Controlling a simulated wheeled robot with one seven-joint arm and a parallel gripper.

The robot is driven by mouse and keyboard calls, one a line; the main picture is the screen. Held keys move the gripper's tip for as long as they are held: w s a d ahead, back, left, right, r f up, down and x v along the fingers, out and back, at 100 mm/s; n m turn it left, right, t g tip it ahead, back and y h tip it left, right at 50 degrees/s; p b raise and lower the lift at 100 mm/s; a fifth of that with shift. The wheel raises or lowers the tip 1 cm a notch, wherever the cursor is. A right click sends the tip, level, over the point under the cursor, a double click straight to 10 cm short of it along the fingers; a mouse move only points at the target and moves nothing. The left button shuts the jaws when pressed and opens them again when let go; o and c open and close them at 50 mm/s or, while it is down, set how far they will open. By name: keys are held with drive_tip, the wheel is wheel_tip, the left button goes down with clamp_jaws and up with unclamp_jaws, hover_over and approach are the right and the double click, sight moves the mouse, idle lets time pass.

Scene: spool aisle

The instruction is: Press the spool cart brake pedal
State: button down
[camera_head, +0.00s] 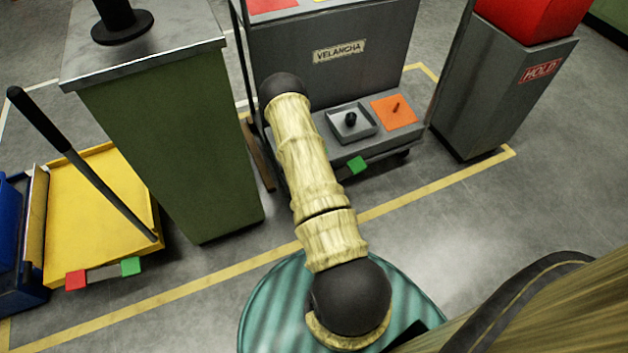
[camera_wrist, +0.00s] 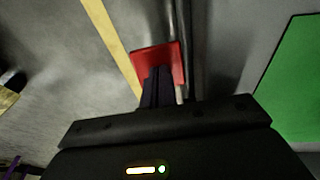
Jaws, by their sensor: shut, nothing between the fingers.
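A red pedal (camera_wrist: 174,54) shows in the wrist view, with its lower part hidden behind the fingers. My gripper (camera_wrist: 158,72) is shut and empty, its dark fingertips overlapping the pedal's face. I cannot tell if they touch it or hover just off it. A bright green flat piece (camera_wrist: 295,95), likely a second pedal, fills the right side. In the head view, the grey cart (camera_head: 388,142) labelled VELANCHA has a green pedal (camera_head: 357,165) low on its front. My arm covers the area left of that pedal, and my gripper is hidden there.
A yellow cart (camera_head: 95,205) with a black handle, a red pedal (camera_head: 76,280) and a green pedal (camera_head: 131,266) stands left. A green cabinet (camera_head: 175,140) stands between the carts. A grey HOLD bin (camera_head: 495,95) stands right.

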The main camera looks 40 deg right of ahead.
drive_tip(key=shift+a+f, duration=0.1)
drive_tip(key=shift+f, duration=0.15)
drive_tip(key=shift+a+r+p, duration=0.1)
drive_tip(key=shift+r+p, duration=0.25)
drive_tip(key=shift+r, duration=0.05)
wheel_tip(320, 180, up, 13)
drive_tip(key=a+p, duration=0.3)
drive_tip(key=p, duration=0.4)
drive_tip(key=shift+w, duration=0.35)
